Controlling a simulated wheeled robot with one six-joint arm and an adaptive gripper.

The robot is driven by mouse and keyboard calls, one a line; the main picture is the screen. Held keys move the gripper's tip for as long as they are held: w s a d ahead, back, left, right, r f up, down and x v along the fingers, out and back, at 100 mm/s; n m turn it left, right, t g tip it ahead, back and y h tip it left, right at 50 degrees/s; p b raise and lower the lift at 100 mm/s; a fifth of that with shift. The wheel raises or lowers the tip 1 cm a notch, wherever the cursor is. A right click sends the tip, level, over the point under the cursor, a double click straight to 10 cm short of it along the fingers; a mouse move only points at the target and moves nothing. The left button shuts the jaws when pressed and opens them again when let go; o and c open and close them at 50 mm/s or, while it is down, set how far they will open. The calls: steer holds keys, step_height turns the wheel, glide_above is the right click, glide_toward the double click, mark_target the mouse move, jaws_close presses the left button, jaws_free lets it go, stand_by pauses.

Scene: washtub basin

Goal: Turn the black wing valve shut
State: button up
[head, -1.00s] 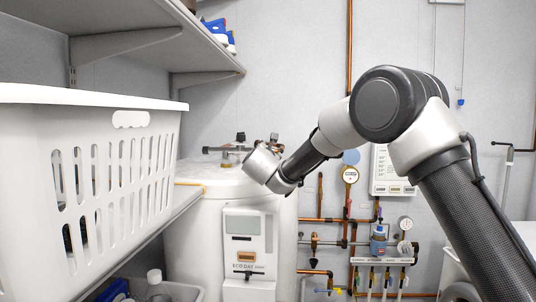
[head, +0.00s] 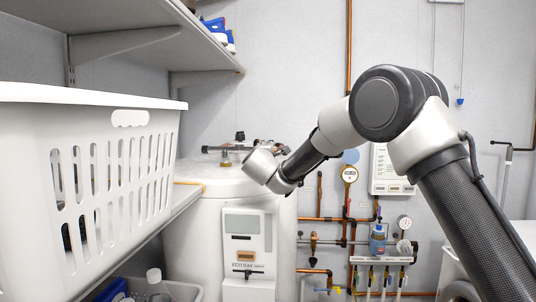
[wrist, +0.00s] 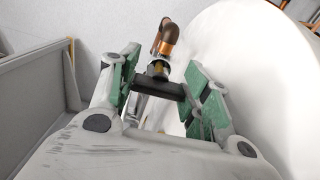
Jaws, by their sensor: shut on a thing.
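The black wing valve (wrist: 158,86) shows in the wrist view as a short dark crossbar on a brass and copper fitting. My gripper (wrist: 165,90) has its green-padded fingers on both sides of it, shut on the wing. In the head view my gripper is mostly hidden behind my wrist, at the top of the white tank (head: 190,225). I cannot make out the wing clearly there.
A copper elbow (wrist: 166,36) rises just beyond the valve. A brass fitting (head: 226,159) stands on the tank top. A white laundry basket (head: 120,118) fills the shelf at left. Copper pipes and a gauge (head: 349,175) are on the wall at right.

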steer(key=shift+f+m, duration=0.15)
steer(key=shift+m, duration=0.25)
steer(key=o, duration=1)
steer(key=shift+o, duration=0.2)
steer(key=shift+s, duration=0.1)
steer(key=s, duration=1.1)
steer(key=shift+s+a, duration=0.2)
steer(key=shift+s, duration=0.2)
